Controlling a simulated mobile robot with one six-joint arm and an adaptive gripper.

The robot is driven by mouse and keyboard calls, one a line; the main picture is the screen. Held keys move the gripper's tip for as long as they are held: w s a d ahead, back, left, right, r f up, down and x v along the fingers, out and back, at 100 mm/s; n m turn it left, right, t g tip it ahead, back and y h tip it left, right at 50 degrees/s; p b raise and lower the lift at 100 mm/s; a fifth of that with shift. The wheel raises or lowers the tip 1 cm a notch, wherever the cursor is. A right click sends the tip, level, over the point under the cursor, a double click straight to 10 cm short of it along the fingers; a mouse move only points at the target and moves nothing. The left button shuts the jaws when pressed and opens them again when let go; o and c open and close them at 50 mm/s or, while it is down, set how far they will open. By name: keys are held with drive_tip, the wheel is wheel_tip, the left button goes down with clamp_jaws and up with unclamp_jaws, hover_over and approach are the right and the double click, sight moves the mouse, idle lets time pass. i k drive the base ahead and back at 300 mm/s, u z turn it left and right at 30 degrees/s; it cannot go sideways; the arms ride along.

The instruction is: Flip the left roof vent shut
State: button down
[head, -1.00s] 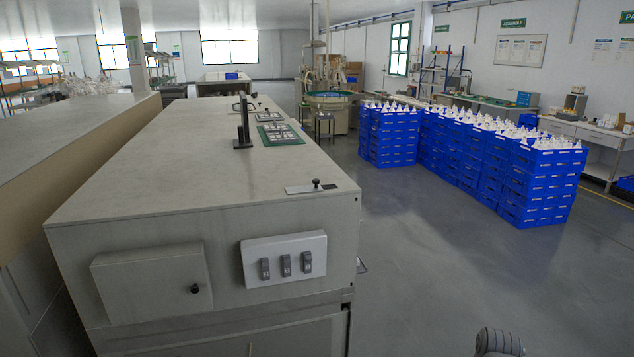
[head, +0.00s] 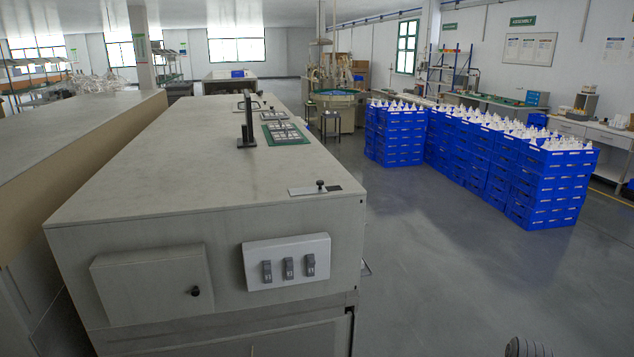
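A long pale grey cabinet (head: 165,180) fills the left and middle of the head view. A small plate with a black knob (head: 320,185) sits near the roof's front right corner. My gripper is not in view; only a ribbed grey piece of my arm shows at the bottom edge.
The cabinet's front carries a switch box (head: 286,262) with three grey switches and a closed box (head: 152,283) with a black knob. Stacked blue crates (head: 555,190) stand at the right. The grey floor (head: 430,270) between them and the cabinet is clear.

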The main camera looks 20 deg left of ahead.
sight(320, 188)
drive_tip(key=z, duration=0.1)
drive_tip(key=i, duration=0.7)
drive_tip(key=u, duration=1.9)
